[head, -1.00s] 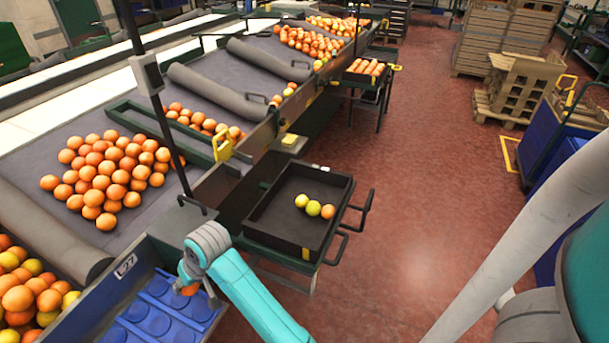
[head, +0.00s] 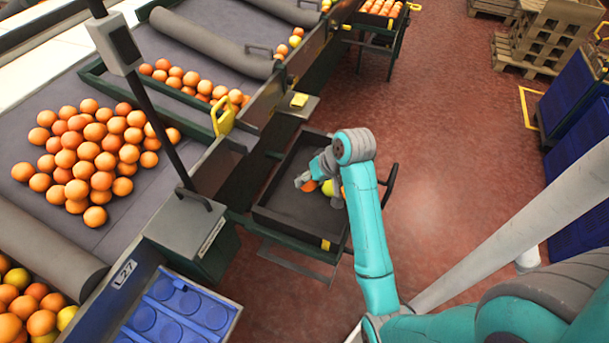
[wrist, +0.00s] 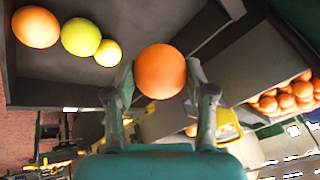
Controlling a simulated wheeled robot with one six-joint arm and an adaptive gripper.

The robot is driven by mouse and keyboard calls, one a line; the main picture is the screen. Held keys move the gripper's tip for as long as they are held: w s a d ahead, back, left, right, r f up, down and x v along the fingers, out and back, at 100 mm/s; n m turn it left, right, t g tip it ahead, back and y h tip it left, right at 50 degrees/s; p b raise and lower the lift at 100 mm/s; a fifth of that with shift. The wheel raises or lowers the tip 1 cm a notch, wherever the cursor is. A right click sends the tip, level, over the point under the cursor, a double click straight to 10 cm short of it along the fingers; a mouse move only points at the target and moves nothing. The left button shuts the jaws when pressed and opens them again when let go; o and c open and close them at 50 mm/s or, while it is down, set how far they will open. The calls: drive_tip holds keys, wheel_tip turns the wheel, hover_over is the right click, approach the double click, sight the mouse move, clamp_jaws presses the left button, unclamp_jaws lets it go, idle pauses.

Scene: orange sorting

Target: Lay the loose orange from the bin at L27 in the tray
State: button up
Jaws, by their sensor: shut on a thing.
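My gripper (head: 307,182) is shut on an orange (wrist: 160,71), one finger on each side of it in the wrist view. It holds the orange over the dark tray (head: 272,222). In the wrist view an orange fruit (wrist: 36,27), a yellow-green fruit (wrist: 80,37) and a smaller-looking yellow fruit (wrist: 108,52) lie in a row in the tray, apart from the held orange. In the head view my arm hides part of them. The blue bin marked 27 (head: 132,312) has round pockets; no fruit shows in its visible part.
A sloping belt with a heap of oranges (head: 90,150) is at the left. A grey box (head: 185,230) stands between the bin and the tray. A thin dark post (head: 150,110) rises beside the belt. Open red floor (head: 440,190) lies right of the tray.

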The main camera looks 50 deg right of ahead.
drive_tip(key=shift+a+f, duration=0.1)
drive_tip(key=shift+f, duration=5.6)
drive_tip(key=shift+f, duration=0.6)
drive_tip(key=o, duration=1.6)
drive_tip(key=shift+r, duration=4)
